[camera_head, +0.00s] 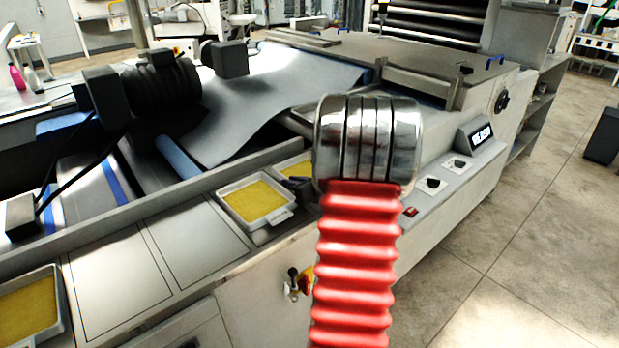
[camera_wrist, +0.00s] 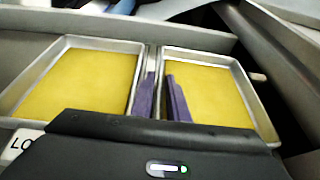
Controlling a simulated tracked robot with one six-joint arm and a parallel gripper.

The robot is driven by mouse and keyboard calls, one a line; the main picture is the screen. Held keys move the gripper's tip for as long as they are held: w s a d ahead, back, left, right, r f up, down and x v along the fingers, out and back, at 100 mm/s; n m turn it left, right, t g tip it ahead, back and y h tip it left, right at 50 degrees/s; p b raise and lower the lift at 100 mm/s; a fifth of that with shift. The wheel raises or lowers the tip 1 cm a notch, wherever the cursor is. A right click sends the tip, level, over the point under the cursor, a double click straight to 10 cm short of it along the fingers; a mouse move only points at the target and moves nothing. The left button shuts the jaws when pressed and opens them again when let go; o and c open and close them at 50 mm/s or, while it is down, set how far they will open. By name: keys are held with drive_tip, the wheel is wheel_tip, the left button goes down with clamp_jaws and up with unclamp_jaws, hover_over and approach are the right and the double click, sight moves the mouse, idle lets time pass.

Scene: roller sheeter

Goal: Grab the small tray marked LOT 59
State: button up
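Two shallow metal trays with yellow contents sit side by side in the wrist view, a left tray (camera_wrist: 136,92) and a right tray (camera_wrist: 240,75). A white tag (camera_wrist: 20,144) at the left tray's near side shows only "LO"; its number is cut off. My gripper (camera_wrist: 162,78) has its two dark fingers slightly apart over the neighbouring tray walls, with nothing clearly held between them. In the head view one tray (camera_head: 290,212) shows left of my arm, and another (camera_head: 283,169) is partly hidden behind it. No lot number is readable there.
A third yellow-filled tray (camera_head: 62,325) is at the lower left of the ledge. Flat outlined panels (camera_head: 195,238) lie between. The sheeter's belt (camera_head: 290,85) rises behind the trays. Control knobs (camera_head: 433,183) and a small display (camera_head: 481,137) are to the right.

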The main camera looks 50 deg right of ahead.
drive_tip(key=shift+c, duration=0.6)
clamp_jaws()
drive_tip(key=shift+r, duration=0.15)
wheel_tip(320, 180, up, 10)
idle(0.5)
idle(0.5)
